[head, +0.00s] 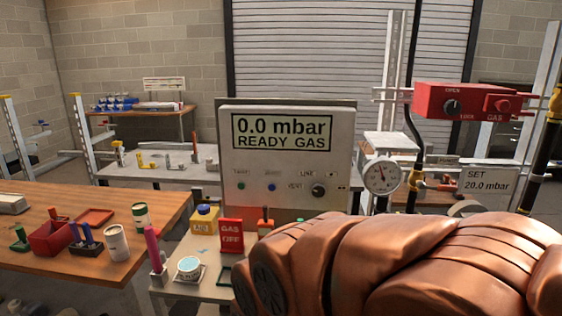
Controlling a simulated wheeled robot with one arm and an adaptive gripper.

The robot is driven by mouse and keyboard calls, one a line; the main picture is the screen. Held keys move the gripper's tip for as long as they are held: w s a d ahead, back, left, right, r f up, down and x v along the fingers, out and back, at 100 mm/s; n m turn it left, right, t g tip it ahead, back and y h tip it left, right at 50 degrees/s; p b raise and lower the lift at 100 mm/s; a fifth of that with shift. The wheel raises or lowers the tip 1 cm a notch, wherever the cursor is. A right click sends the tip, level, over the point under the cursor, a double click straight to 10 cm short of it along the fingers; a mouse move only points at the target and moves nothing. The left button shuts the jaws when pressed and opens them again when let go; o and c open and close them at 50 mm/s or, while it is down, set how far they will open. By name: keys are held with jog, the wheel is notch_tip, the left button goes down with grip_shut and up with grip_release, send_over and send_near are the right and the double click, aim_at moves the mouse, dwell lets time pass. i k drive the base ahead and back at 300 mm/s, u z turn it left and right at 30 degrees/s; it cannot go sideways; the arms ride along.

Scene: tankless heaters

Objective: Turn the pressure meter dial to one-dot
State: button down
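The pressure meter (285,165) is a grey box standing upright in the middle of the head view. Its screen (282,131) reads "0.0 mbar READY GAS". A dark round dial (318,190) sits at the lower right of its face, with small labels around it. The dial's pointer direction and any dot marks are too small to read. A green button and a blue button are to its left. My copper-coloured arm fills the lower right, in front of and below the meter. My gripper is not visible.
A round white gauge (382,176) and a red gas valve box (466,102) are right of the meter. A "SET 20.0 mbar" sign (487,183) stands further right. A red "GAS OFF" card (231,235) and jars stand below the meter. A wooden bench (60,205) with containers is at left.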

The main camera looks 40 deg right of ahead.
aim_at(318, 191)
jog(key=u, duration=0.9)
jog(key=k, duration=0.7)
jog(key=z, duration=0.4)
